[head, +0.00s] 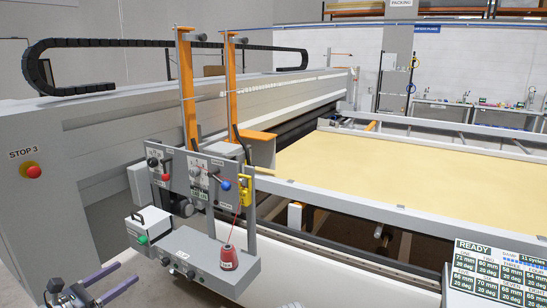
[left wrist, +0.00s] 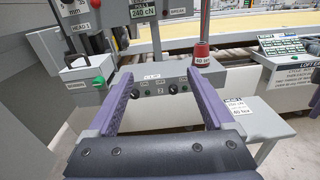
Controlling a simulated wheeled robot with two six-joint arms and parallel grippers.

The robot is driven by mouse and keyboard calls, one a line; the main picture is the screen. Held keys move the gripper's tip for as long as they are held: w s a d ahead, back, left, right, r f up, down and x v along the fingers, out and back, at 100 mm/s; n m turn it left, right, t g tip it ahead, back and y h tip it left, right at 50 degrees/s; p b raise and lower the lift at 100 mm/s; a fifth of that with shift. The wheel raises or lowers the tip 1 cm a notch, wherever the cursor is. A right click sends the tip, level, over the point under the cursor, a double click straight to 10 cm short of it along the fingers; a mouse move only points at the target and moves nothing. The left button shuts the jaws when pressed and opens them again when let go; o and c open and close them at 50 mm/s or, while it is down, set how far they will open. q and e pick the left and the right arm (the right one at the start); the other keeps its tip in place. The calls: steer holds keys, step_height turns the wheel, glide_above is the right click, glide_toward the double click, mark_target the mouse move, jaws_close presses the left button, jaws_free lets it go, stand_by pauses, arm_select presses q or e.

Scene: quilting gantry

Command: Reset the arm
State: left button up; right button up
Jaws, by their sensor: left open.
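A grey control plate (head: 195,178) hangs from two orange posts on the gantry. It carries dark knobs, a lever with a red tip (head: 166,177) and a lever with a blue tip (head: 226,185). A yellow part (head: 245,190) sits at its right edge. Below is a grey box (head: 205,262) with small dark knobs, also in the left wrist view (left wrist: 160,88). I cannot tell which part is the task's arm. My left gripper (head: 127,274) is open and empty, left of the box; in its wrist view the fingers (left wrist: 157,75) frame the knobs. My right gripper is out of view.
A red cone (head: 229,258) stands on the grey box's right end. A white box (head: 148,225) with a black handle and green button is at its left. A red stop button (head: 33,171) is on the left housing. A READY screen (head: 492,272) stands lower right.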

arm_select(q)
steer(key=d+f+m+g, duration=0.5)
steer(key=d+f+m, duration=0.2)
steer(key=d, duration=0.5)
steer(key=d+f+m+g, duration=0.6)
steer(key=d+m, duration=0.1)
steer(key=d, duration=0.4)
steer(key=s+d+f+m+g+y, duration=0.4)
steer(key=s+d+f+m+y, duration=0.4)
steer(key=m, duration=1.1)
steer(key=shift+s+d+f+y, duration=0.2)
steer(key=shift+s+d+y, duration=1.1)
steer(key=shift+s, duration=0.3)
steer(key=shift+c, duration=0.3)
